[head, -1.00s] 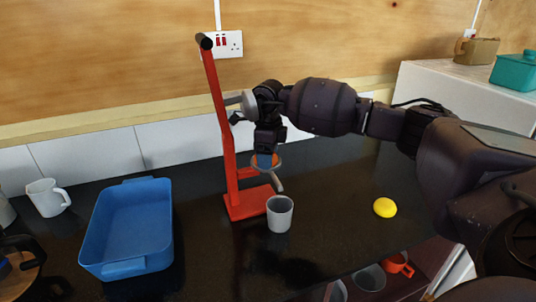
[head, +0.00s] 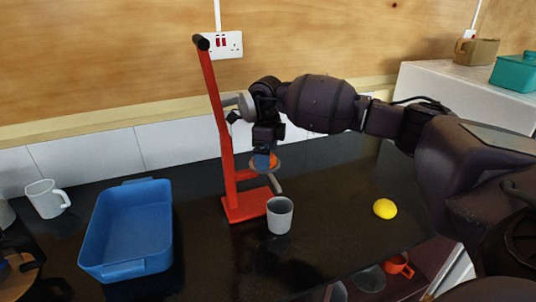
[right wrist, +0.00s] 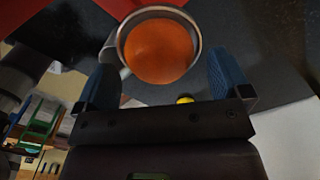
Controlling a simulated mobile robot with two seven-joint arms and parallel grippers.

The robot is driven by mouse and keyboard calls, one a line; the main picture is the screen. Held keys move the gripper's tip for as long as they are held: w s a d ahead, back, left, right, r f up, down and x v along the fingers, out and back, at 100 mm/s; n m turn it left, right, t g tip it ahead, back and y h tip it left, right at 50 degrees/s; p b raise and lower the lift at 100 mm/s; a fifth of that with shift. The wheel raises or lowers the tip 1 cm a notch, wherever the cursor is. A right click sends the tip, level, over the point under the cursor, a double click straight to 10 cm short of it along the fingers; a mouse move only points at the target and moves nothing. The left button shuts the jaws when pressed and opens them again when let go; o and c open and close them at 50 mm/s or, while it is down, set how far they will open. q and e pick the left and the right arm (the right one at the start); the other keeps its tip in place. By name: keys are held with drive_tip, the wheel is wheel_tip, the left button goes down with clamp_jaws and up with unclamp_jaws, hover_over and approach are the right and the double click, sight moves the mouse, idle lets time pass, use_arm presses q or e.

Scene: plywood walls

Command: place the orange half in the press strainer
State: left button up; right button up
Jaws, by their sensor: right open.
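The orange half (right wrist: 160,50) lies inside the round grey rim of the press strainer (right wrist: 122,38) in the right wrist view, its orange face toward the camera. My right gripper (right wrist: 164,80) is open, with a blue finger on each side and a gap between each finger and the rim. In the head view my right gripper (head: 265,158) is at the strainer (head: 265,172), and a bit of the orange half (head: 273,160) shows beside a finger. The red press (head: 227,140) stands upright on the counter. My left gripper is not in view.
A grey cup (head: 280,216) stands in front of the press base. A blue tray (head: 128,268) and a white mug (head: 45,198) are on the left. A yellow lemon (head: 385,208) lies on the right, with clear dark counter between it and the cup.

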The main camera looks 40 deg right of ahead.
wheel_tip(320, 180, up, 11)
drive_tip(key=shift+d, duration=0.25)
idle(0.6)
